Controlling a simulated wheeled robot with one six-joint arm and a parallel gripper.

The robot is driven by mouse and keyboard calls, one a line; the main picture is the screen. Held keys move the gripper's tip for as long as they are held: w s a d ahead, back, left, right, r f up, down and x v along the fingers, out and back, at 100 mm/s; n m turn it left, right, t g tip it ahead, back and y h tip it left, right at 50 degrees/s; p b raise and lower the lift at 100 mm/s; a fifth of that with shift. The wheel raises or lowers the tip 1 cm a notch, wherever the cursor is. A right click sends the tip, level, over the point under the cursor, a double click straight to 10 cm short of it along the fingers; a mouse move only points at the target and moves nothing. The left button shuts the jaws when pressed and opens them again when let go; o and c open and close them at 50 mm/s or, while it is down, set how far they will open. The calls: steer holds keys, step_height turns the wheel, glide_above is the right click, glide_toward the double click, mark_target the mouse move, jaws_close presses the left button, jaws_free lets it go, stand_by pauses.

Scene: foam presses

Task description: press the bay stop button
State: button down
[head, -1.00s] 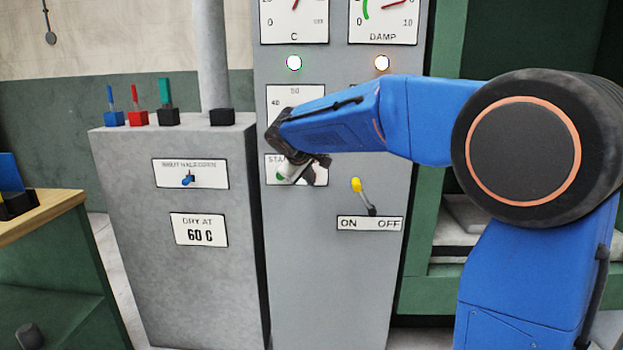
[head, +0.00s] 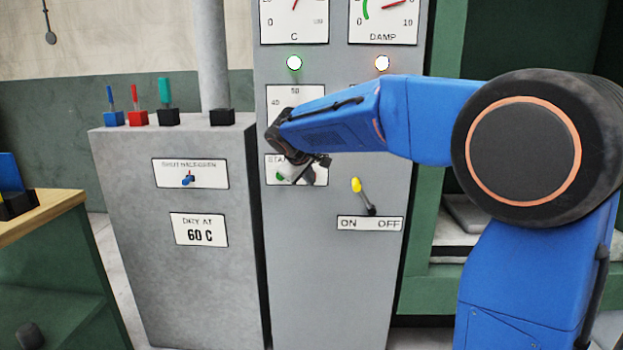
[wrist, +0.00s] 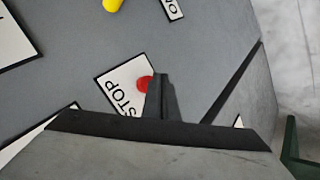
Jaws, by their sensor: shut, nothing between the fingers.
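The stop button is a red round button (wrist: 144,83) on a white plate marked STOP (wrist: 118,88) in the wrist view. My gripper (wrist: 160,84) is shut and empty, its tips just beside the button and covering part of its edge. I cannot tell whether they touch it. In the head view my gripper (head: 310,170) is in front of a white plate (head: 271,161) whose visible letters begin with STA. A green button (head: 281,176) shows at its left. The red button is hidden there.
Below the plate is a yellow-tipped lever (head: 362,195) over an ON/OFF plate (head: 370,223). A green lamp (head: 294,62) and an orange lamp (head: 382,62) are above. A grey cabinet (head: 180,290) with coloured levers stands to the left, beside a wooden-topped bench (head: 45,212).

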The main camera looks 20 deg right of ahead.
steer(key=shift+w, duration=0.1)
steer(key=shift+w+d, duration=0.15)
steer(key=shift+w, duration=0.15)
steer(key=shift+w+d, duration=0.15)
steer(key=shift+w, duration=0.4)
stand_by(1.0)
steer(key=shift+s, duration=0.15)
stand_by(0.3)
steer(key=shift+s+a, duration=0.3)
steer(key=shift+s, duration=0.5)
steer(key=s, duration=0.1)
steer(key=s+a, duration=0.1)
steer(key=s, duration=0.2)
steer(key=shift+s+a, duration=0.25)
steer(key=shift+s, duration=0.15)
stand_by(0.5)
